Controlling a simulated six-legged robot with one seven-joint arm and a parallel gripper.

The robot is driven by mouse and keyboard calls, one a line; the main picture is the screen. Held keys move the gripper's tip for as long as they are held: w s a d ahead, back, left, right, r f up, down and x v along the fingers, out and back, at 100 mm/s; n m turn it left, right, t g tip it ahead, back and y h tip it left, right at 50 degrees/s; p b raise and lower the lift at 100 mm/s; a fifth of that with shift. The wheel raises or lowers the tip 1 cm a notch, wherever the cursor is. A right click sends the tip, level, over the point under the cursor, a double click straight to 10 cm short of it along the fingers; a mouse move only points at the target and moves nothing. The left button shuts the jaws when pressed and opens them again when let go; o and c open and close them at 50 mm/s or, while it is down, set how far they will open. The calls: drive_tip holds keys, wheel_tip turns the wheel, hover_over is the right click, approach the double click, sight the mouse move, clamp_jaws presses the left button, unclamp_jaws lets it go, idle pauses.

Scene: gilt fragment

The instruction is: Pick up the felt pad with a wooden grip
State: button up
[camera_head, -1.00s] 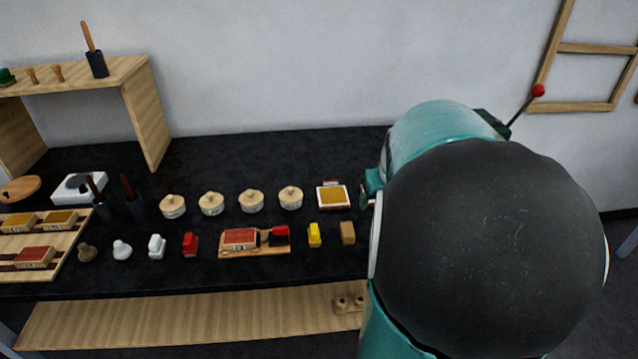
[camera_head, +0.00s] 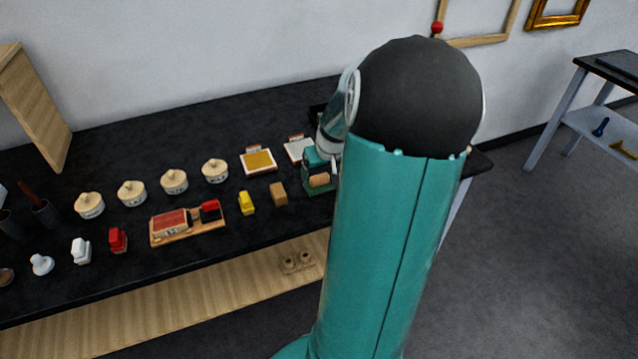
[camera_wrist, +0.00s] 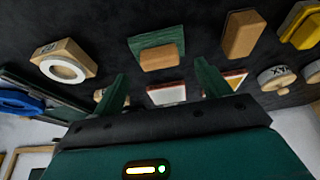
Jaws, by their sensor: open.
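The felt pad with a wooden grip (camera_wrist: 157,48) is a green slab with a tan wooden block on it, lying on the black tabletop. In the head view the pad (camera_head: 319,184) is beside my arm and partly hidden by it. My gripper (camera_wrist: 161,70) is open, with its two green fingers apart and nothing between them. In the wrist view the pad lies beyond the fingertips, roughly centred between them. I see no contact, and the height gap is hard to judge.
A plain wooden block (camera_head: 278,194) and a yellow block (camera_head: 247,203) are left of the pad. A framed yellow pad (camera_head: 258,161) and a white one (camera_head: 298,150) lie behind. A wooden piece with a white ring (camera_wrist: 64,64) is on its other side.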

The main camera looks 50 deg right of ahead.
sight(320, 177)
drive_tip(key=x, duration=0.4)
drive_tip(key=shift+f, duration=0.2)
drive_tip(key=shift+c, duration=0.5)
drive_tip(key=c, duration=1)
drive_tip(key=shift+r, duration=0.15)
drive_tip(key=shift+d+r, duration=0.1)
drive_tip(key=shift+r, duration=0.6)
drive_tip(key=s+a+r, duration=0.2)
drive_tip(key=a+r, duration=0.1)
drive_tip(key=a, duration=0.1)
drive_tip(key=s+a+r, duration=0.2)
drive_tip(key=a+r, duration=0.2)
drive_tip(key=s+a+r, duration=0.2)
drive_tip(key=a+r, duration=0.2)
drive_tip(key=shift+s+a+r, duration=0.2)
drive_tip(key=shift+s+a, duration=0.05)
drive_tip(key=shift+a, duration=0.1)
